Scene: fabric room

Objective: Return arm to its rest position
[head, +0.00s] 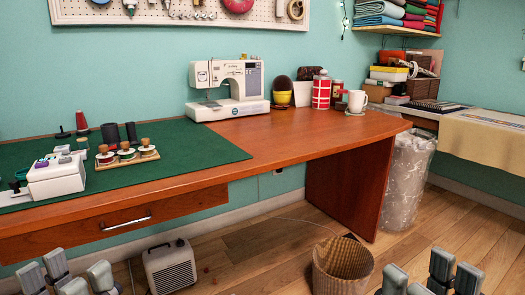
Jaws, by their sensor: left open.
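My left gripper (70,277) is at the bottom left of the head view, below the front edge of the table and left of the small white heater. Its grey fingers stand apart with nothing visible between them. My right gripper (430,277) is at the bottom right, to the right of the woven basket. Its grey fingers are also spread, and nothing shows between them. Only the finger ends of both grippers are in view; the rest of both arms is cut off by the bottom edge.
A wooden table (280,140) carries a green mat (200,145), spools and a white sewing machine (228,88). A white heater (170,266) and woven basket (342,266) stand on the floor. A clear bin (407,180) stands right of the table. Wooden floor shows between them.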

